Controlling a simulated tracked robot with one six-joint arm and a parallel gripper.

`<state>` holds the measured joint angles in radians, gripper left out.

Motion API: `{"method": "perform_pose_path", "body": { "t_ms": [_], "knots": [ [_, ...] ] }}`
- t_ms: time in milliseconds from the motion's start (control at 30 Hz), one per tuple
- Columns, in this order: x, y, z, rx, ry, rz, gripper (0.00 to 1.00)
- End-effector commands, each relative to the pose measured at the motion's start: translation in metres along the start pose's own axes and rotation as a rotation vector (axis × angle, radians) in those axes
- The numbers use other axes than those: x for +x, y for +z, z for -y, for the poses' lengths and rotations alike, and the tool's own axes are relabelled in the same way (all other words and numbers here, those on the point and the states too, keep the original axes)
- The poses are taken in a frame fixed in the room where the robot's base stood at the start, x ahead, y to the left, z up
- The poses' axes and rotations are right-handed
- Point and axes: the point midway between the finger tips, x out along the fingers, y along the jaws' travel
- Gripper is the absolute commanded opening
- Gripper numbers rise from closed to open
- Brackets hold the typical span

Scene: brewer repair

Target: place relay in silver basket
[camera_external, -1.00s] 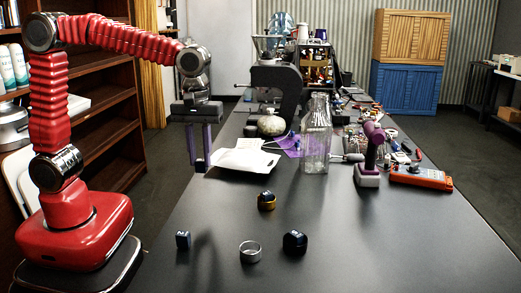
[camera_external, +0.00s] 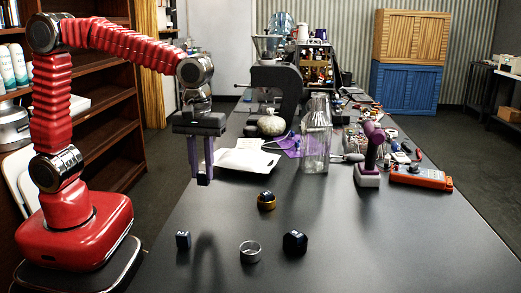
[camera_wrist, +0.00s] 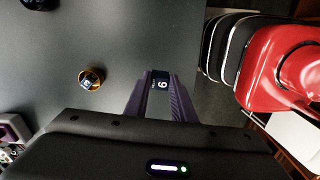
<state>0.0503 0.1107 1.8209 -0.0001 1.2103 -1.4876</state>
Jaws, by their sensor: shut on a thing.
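My gripper (camera_external: 204,178) is shut on a small dark cube-shaped relay marked 6 (camera_wrist: 161,80), held between the purple fingertips above the table. In the external view the held relay is small and hard to make out. The silver basket (camera_external: 250,251), a small round metal ring-like cup, stands on the table's near part, below and right of my gripper in the picture. It looks empty and is not seen in the wrist view.
A gold basket (camera_external: 267,203) holds a dark cube; it also shows in the wrist view (camera_wrist: 91,78). A black hexagonal piece (camera_external: 295,242) is right of the silver basket, a dark cube (camera_external: 183,239) left. Bottle (camera_external: 316,140) and tools stand farther back.

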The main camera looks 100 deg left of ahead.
Motion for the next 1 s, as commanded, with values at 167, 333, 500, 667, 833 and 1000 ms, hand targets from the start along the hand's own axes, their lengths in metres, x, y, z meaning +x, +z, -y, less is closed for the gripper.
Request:
{"method": "perform_pose_path", "body": {
  "t_ms": [167,333,500,667,833,1000],
  "knots": [
    [0.008,0.029,-0.032,0.068,-0.001,0.0,0.01],
    [0.01,0.061,-0.066,0.157,-0.001,0.0,0.01],
    [0.01,0.094,-0.098,0.258,-0.001,0.0,0.01],
    [0.006,0.124,-0.125,0.358,0.001,0.0,0.01],
    [-0.002,0.15,-0.148,0.458,0.001,0.0,0.01],
    [-0.015,0.163,-0.164,0.537,0.002,0.0,0.01]
  ]
}}
